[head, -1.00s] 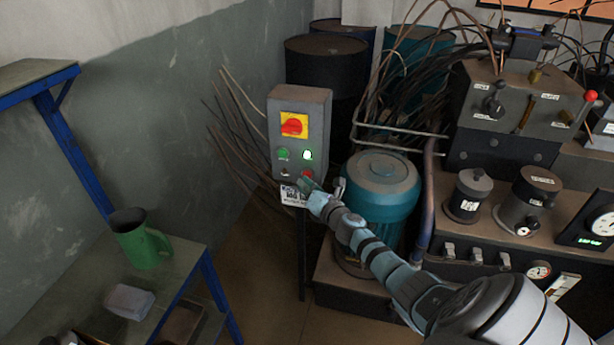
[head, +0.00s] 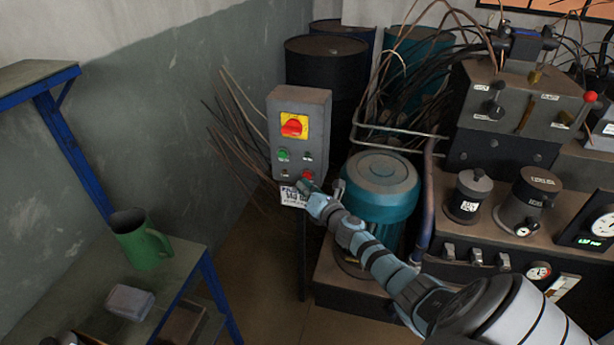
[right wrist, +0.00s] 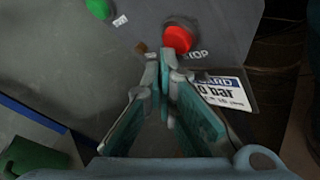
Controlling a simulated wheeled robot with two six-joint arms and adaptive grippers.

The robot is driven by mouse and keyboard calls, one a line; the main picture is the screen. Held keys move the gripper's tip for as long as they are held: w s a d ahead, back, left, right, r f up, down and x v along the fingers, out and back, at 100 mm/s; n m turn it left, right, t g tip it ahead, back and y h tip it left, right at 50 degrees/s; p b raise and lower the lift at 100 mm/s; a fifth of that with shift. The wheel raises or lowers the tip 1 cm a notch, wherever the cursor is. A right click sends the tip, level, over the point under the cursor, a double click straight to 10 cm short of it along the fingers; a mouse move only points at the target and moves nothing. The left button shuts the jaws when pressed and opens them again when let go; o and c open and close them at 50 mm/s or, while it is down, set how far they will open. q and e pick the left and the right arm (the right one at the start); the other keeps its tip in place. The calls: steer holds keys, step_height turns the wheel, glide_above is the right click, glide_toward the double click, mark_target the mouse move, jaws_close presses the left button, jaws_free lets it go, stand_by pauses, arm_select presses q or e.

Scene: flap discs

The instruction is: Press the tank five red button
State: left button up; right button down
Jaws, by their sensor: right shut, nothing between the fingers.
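A grey control box (head: 299,101) stands on a post in the head view. Its red button (head: 308,174) sits low on the right of its face. In the right wrist view the red button (right wrist: 178,38) has STOP lettering beside it. My right gripper (head: 305,186) is shut and empty, its tips just below the button. In the right wrist view its fingertips (right wrist: 163,66) point toward the button's lower left; I cannot tell whether they touch it. No tank number is readable. The lamp (head: 308,157) above the button is dark. My left gripper is not in view.
The box also carries a red rotary switch (head: 294,126) on yellow and a green button (head: 284,154). A white label (head: 293,196) hangs below. A teal motor (head: 381,190) stands close to my right arm. A green mug (head: 140,240) is on the left table.

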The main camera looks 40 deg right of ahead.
steer(key=shift+s+a, duration=0.2)
steer(key=shift+a, duration=0.05)
steer(key=s+a, duration=0.1)
steer(key=a, duration=0.1)
steer(key=s+a+p, duration=0.1)
steer(key=s+a, duration=0.1)
steer(key=shift+a, duration=0.1)
stand_by(0.4)
stand_by(0.7)
